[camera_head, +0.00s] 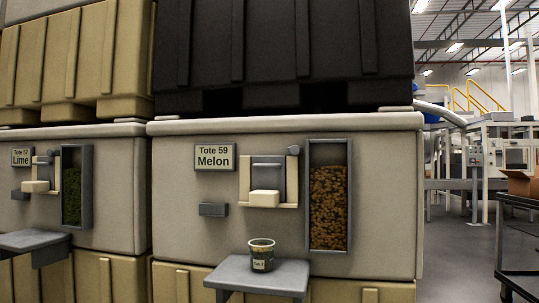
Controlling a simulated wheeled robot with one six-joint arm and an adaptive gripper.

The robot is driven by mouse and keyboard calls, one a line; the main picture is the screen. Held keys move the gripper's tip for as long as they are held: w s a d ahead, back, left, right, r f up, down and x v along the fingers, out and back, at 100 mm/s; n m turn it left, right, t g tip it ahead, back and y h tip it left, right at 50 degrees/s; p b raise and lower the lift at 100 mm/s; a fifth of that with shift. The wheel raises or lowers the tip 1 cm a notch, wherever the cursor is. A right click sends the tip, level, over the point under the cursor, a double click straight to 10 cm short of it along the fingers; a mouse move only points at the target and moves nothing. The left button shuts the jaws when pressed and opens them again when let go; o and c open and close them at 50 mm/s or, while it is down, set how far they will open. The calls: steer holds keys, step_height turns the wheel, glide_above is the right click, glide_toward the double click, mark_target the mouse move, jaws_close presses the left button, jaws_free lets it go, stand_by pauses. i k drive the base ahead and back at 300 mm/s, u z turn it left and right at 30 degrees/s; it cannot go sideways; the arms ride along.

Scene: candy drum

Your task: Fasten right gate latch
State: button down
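The right gate (268,172) is a grey plate between cream side rails on the station labelled "Tote 59 Melon". A cream block handle (265,198) sticks out at its lower part. A small grey latch-like piece (293,150) sits at the gate's upper right corner, beside the window. It is too small to tell whether it is across the gate. My gripper is not in view.
A window (330,195) right of the gate shows brown pieces. A cup (261,255) stands on the grey shelf (258,275) below. A grey block (213,209) juts out left of the gate. The "Tote 57 Lime" station (110,190) stands left. A dark cart (516,205) stands far right.

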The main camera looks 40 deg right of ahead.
mark_target(295, 150)
steer(key=z, duration=0.4)
steer(key=i, duration=0.95)
steer(key=z, duration=0.7)
